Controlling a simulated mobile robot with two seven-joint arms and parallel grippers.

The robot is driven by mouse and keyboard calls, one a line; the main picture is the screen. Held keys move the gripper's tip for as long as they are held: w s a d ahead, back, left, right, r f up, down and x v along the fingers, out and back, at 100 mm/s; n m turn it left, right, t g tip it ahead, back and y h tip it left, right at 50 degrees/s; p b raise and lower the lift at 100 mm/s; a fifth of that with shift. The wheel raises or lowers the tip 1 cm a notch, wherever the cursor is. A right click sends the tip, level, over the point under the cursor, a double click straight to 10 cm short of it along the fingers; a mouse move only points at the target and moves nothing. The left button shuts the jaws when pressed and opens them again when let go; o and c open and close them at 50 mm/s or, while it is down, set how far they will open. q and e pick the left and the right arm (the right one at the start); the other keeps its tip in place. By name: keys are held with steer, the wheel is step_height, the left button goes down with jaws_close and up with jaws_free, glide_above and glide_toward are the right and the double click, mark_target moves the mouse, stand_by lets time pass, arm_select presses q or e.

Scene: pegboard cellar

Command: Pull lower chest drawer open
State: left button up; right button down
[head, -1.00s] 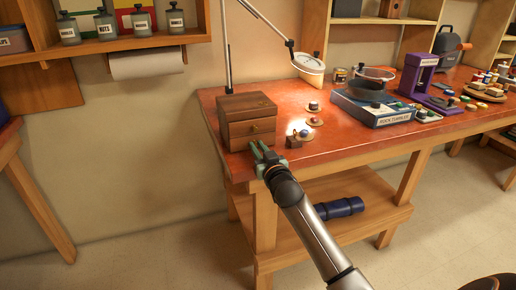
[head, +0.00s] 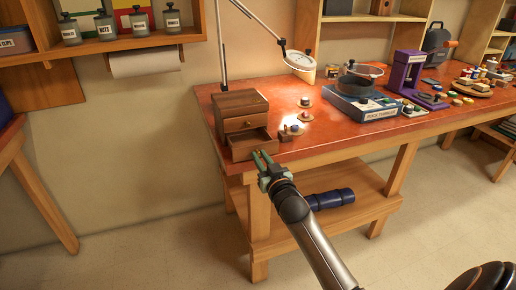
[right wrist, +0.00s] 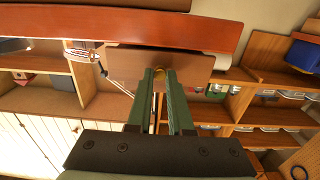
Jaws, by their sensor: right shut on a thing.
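The small wooden chest (head: 240,103) stands at the left end of the red-topped workbench. Its upper drawer (head: 246,123) is closed. Its lower drawer (head: 241,154) sticks out toward the bench's front edge, with part of its inside showing. My right gripper (head: 260,157) is at the front of the lower drawer, shut on its knob. In the right wrist view, the brass knob (right wrist: 159,74) shows between the green fingertips, against the brown drawer front (right wrist: 198,66). The fingers hide part of the drawer front in the head view. My left gripper is not in view.
Small stones on stands (head: 292,131) sit just right of the open drawer. A lamp with a magnifier (head: 299,60) rises behind the chest. The blue rock tumbler (head: 362,104) stands farther right. A dark blue roll (head: 329,199) lies on the lower shelf.

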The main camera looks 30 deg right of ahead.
steer(key=shift+s, duration=0.35)
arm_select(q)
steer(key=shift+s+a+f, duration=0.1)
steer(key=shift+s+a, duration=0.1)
arm_select(e)
steer(key=c, duration=1.1)
jaws_free()
steer(key=shift+w, duration=0.1)
steer(key=shift+o, duration=1.4)
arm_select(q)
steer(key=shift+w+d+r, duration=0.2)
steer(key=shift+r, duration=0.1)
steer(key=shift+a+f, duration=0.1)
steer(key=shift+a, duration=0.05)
arm_select(e)
steer(key=v, duration=1.2)
steer(key=shift+s, duration=0.3)
